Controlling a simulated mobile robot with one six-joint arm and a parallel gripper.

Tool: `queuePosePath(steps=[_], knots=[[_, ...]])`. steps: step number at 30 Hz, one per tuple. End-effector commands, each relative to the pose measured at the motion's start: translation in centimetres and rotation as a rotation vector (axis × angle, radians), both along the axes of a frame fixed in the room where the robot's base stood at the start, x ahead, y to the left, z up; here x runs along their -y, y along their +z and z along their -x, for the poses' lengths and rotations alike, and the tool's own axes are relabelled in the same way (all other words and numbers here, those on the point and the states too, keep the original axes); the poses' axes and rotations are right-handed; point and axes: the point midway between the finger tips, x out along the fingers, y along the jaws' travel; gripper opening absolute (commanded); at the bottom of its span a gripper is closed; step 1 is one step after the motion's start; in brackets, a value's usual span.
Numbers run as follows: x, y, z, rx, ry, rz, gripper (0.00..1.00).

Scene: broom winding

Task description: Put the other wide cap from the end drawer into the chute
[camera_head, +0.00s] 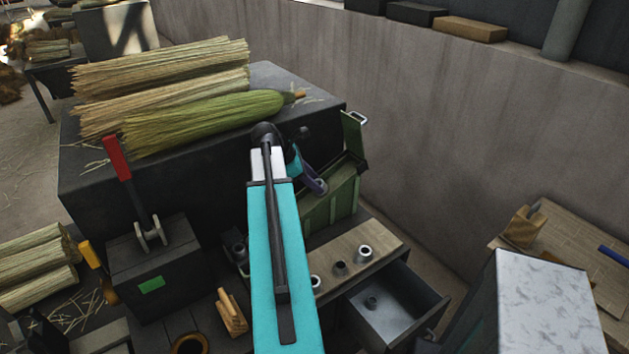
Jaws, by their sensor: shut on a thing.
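My gripper (316,185) is beyond my teal arm, over the upper end of the green chute (343,193). It is shut on a small grey piece (321,184) that looks like the wide cap; the arm and fingers hide much of it. I cannot tell whether the piece touches the chute. The end drawer (425,316) stands open at the lower right, with a small dark round piece (371,303) inside. The chute has a raised green flap (353,133) with a metal handle at its back.
A wooden board (378,236) beside the drawer bears a few small caps or rings (364,253). Broom heads (200,117) lie on the dark bench behind. A red-handled lever (117,157) stands left. A marble-topped block (545,300) is at right, below a curved wall.

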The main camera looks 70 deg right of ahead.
Motion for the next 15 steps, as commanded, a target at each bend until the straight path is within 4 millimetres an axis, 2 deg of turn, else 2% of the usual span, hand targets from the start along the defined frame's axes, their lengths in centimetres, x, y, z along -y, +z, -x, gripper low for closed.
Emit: queuePosePath(steps=[14, 15], knots=[[0.00, -0.54, 0.08, 0.000, -0.002, -0.002, 0.17], [0.00, -0.55, 0.08, 0.000, -0.002, -0.002, 0.43]])
